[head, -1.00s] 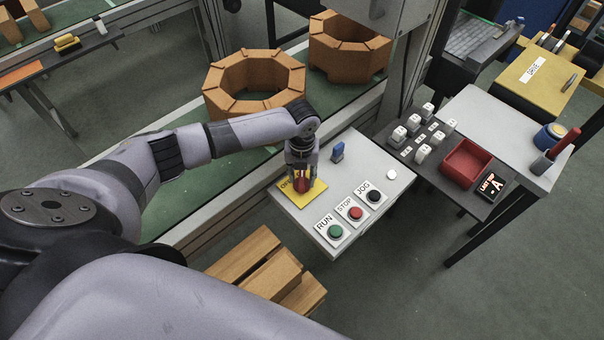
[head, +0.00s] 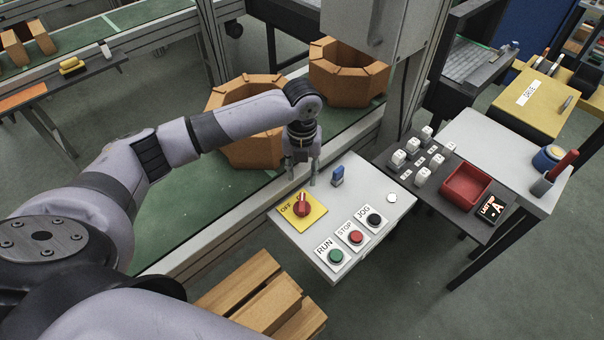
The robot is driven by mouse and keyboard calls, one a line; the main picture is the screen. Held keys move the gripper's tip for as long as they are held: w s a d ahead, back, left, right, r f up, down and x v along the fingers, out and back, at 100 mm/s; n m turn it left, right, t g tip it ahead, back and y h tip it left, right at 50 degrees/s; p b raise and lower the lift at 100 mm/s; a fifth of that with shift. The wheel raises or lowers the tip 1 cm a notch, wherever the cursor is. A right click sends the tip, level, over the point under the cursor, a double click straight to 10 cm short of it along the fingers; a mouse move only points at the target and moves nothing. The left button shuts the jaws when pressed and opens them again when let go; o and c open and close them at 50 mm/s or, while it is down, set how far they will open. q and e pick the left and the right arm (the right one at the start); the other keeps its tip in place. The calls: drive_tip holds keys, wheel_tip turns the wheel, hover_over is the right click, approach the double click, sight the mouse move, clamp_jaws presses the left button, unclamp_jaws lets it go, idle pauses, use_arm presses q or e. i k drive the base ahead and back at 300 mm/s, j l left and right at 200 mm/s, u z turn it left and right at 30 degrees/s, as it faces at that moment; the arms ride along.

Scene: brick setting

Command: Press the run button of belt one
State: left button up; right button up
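The green run button (head: 336,256) sits on a white plate marked RUN at the front corner of the grey control panel (head: 350,190). Beside it are a red STOP button (head: 356,237) and a dark JOG button (head: 374,220). A red rotary knob (head: 302,207) is on a yellow plate with an OFF label; a second label is partly hidden. My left gripper (head: 302,180) points down above the panel's back left edge, just behind the knob. Its fingers are apart with nothing between them. Nothing covers the run button. My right gripper does not show.
A small blue piece (head: 337,176) and a white round button (head: 392,197) are on the panel. A dark table with a red tray (head: 467,184) stands to the right. Brick rings (head: 245,155) lie on the green belt behind. A wooden pallet (head: 265,300) is in front.

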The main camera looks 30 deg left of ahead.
sight(336, 255)
drive_tip(key=k+l, duration=0.5)
drive_tip(key=k, duration=0.2)
drive_tip(key=k+l, duration=0.5)
drive_tip(key=k, duration=0.15)
